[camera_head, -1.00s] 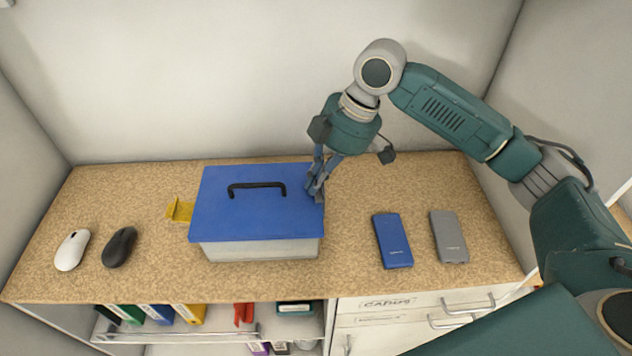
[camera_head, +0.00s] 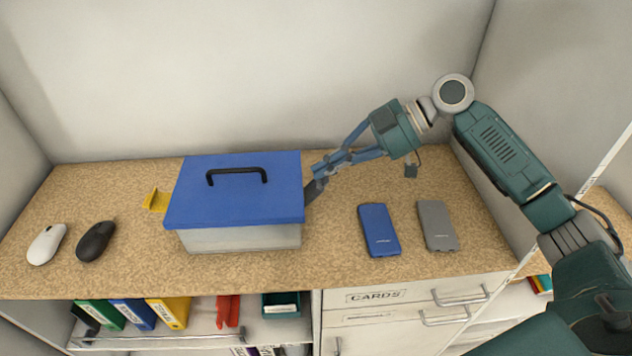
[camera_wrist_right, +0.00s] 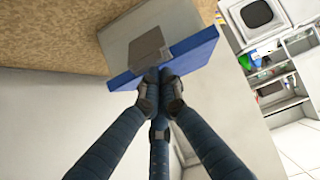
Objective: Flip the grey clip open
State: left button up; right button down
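A box with a light grey body (camera_head: 240,238) and a blue lid (camera_head: 235,190) with a black handle stands on the counter. The grey clip (camera_head: 314,190) is on its right side and seems to slant outward from the wall; my fingers partly hide it. In the right wrist view the clip (camera_wrist_right: 147,47) is a flat grey plate in front of the lid's rim. My right gripper (camera_head: 318,175) reaches in from the right, its fingertips at the clip. In the wrist view the fingertips (camera_wrist_right: 159,78) are close together at the clip's edge. My left gripper is not in view.
A yellow clip (camera_head: 155,200) sticks out on the box's left. A white mouse (camera_head: 46,245) and black mouse (camera_head: 95,241) lie at left. A blue power bank (camera_head: 379,230) and grey one (camera_head: 437,226) lie at right. The wall (camera_head: 250,80) is behind.

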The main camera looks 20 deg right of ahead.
jog(key=d+b, duration=0.1)
jog(key=d+f+y+b, duration=0.1)
jog(key=b, duration=0.1)
jog(key=shift+s+d+f+t+y, duration=0.1)
jog(key=shift+s+f+t+y, duration=0.1)
jog(key=shift+s+t+y, duration=0.15)
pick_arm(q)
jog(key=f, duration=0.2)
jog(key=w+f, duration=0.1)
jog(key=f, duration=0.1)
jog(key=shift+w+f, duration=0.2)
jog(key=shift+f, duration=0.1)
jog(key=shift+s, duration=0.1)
pick_arm(e)
jog(key=shift+s+d+r+b, duration=0.1)
jog(key=shift+s+d+b, duration=0.15)
jog(key=shift+d, duration=0.45)
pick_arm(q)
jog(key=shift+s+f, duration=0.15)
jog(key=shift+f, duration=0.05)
